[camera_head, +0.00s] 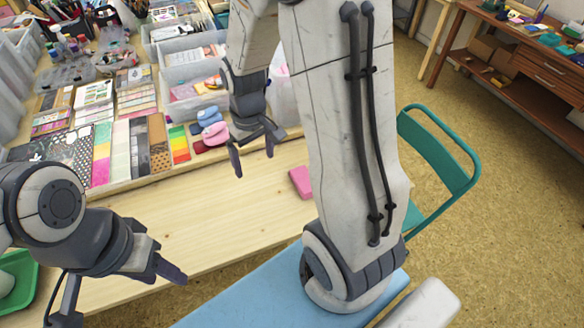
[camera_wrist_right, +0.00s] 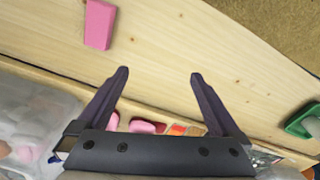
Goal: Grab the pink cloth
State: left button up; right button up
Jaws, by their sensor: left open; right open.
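The pink cloth (camera_head: 301,181) looks like a small flat folded block. It lies on the wooden table near its right edge, beside my right arm in the head view. The right wrist view shows it at the upper left (camera_wrist_right: 100,24), beyond the fingertips and to their left. My right gripper (camera_head: 254,161) is open and empty above the table, to the left of the cloth. Its spread fingers also show in the right wrist view (camera_wrist_right: 160,73). My left gripper (camera_head: 170,262) is open near the front left of the table, well away from the cloth.
Pink and blue rounded pieces (camera_head: 213,128) stand behind my right gripper. Coloured sheets (camera_head: 110,140) and clear bins (camera_head: 190,65) fill the back of the table. A green tray (camera_head: 20,262) is at far left. A teal chair (camera_head: 445,165) stands at right. The middle tabletop is clear.

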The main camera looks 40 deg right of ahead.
jog(key=d+f+m, duration=0.2)
jog(key=d+f, duration=0.2)
jog(key=d, duration=0.3)
jog(key=d+f+m, duration=0.1)
jog(key=d+f, duration=0.2)
jog(key=d, duration=0.4)
send_over(303, 178)
notch_tip(303, 178, down, 5)
jog(key=shift+r, duration=0.1)
jog(key=shift+f+p, duration=0.35)
jog(key=shift+f, duration=2.75)
jog(key=c, duration=1.3)
jog(key=shift+r, duration=0.1)
jog(key=shift+c, duration=0.2)
